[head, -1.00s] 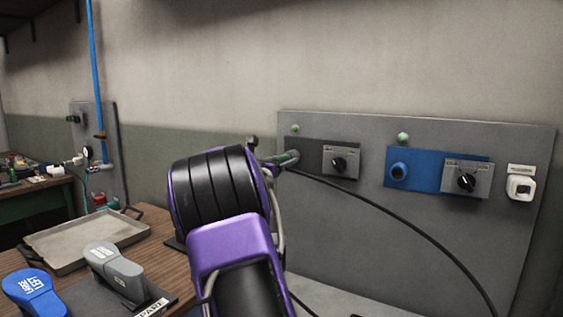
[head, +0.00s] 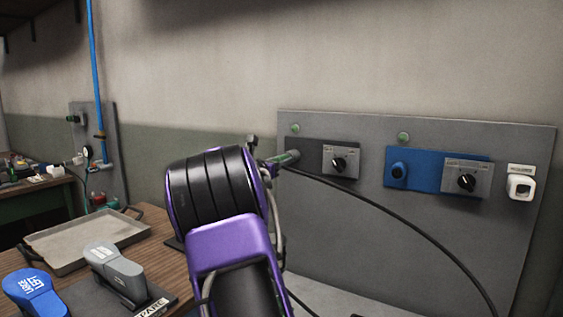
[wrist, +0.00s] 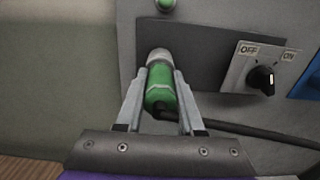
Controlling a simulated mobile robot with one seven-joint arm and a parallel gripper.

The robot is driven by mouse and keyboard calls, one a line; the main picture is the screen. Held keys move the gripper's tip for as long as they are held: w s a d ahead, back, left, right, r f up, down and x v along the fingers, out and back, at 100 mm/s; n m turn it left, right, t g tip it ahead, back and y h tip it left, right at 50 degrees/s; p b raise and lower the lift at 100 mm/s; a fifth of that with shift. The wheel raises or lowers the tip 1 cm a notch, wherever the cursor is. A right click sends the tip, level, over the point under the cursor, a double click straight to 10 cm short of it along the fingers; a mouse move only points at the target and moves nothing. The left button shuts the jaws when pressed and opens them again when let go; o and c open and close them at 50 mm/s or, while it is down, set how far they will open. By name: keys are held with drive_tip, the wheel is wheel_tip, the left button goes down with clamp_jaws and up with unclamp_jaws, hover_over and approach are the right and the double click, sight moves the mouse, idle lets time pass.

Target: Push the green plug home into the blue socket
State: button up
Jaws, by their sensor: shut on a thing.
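The green plug (wrist: 160,90) is between the two fingers of my gripper (wrist: 160,98), which is shut on it. Its pale nose meets the dark plate at the left of the panel; how deep it sits there I cannot tell. In the head view the plug (head: 287,158) shows only in part beside my purple arm. Its black cable runs off to the lower right. The blue socket (head: 398,170) is on a blue plate to the right of the dark plate, with nothing plugged in. My gripper is well to the left of it.
Beside each socket place is a rotary switch, one on the dark plate (head: 340,162) and one on the blue plate (head: 467,180). Small green lamps (head: 403,137) sit above the plates. A white fitting (head: 521,186) is at far right. A workbench with a tray (head: 85,243) stands left.

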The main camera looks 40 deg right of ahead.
clamp_jaws()
idle(0.8)
drive_tip(key=shift+a, duration=0.15)
drive_tip(key=shift+b+v, duration=0.85)
drive_tip(key=shift+v, duration=2.05)
drive_tip(key=s+d+b, duration=0.1)
drive_tip(key=s+d, duration=0.2)
drive_tip(key=s, duration=0.7)
drive_tip(key=s+d+b, duration=0.2)
drive_tip(key=s+d, duration=0.2)
drive_tip(key=s, duration=0.6)
drive_tip(key=s+d+b, duration=0.1)
drive_tip(key=s+d, duration=0.2)
drive_tip(key=s, duration=0.8)
drive_tip(key=shift+d, duration=0.4)
idle(0.3)
